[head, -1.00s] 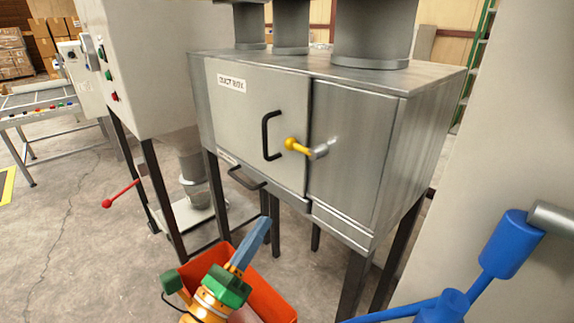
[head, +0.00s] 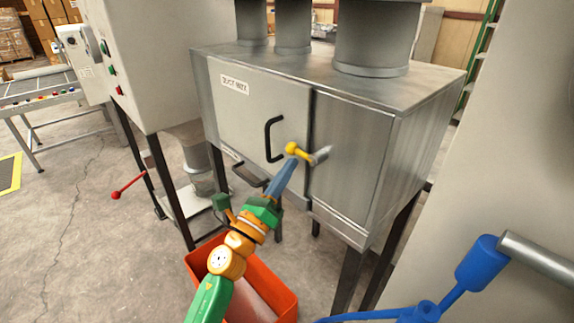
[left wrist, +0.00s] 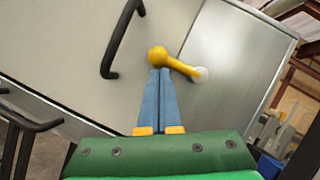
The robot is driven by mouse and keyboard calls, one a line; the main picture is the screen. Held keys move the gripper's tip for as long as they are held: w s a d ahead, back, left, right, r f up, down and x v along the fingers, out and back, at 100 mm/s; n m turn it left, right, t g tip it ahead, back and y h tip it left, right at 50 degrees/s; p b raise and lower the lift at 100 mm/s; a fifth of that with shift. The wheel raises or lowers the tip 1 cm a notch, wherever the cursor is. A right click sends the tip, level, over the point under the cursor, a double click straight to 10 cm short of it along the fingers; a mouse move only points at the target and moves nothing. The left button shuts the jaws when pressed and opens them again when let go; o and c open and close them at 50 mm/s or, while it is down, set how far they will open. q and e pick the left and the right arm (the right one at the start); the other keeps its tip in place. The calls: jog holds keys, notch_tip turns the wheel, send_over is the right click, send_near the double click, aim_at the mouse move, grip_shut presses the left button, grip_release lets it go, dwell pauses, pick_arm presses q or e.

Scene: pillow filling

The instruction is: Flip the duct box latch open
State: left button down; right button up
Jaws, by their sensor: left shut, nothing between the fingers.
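The grey metal duct box (head: 355,140) stands on dark legs, its front door (head: 240,110) shut. The latch (head: 303,152) is a yellow lever with a round knob, pivoted on a grey boss at the door's right edge. The knob points left across the door. My left gripper (head: 285,178) is shut and empty, its blue fingers just below the knob. In the left wrist view the fingertips (left wrist: 160,72) sit right under the knob (left wrist: 157,56); I cannot tell whether they touch. My right gripper is not in view.
A black door handle (head: 272,138) is left of the latch, and a lower dark handle (head: 248,176) is below the door. An orange bin (head: 278,289) stands on the floor under my left arm. A blue-jointed pipe structure (head: 478,262) is at lower right.

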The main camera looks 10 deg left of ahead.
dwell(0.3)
pick_arm(q)
jog(key=shift+m+b, duration=0.5)
jog(key=shift+m, duration=0.1)
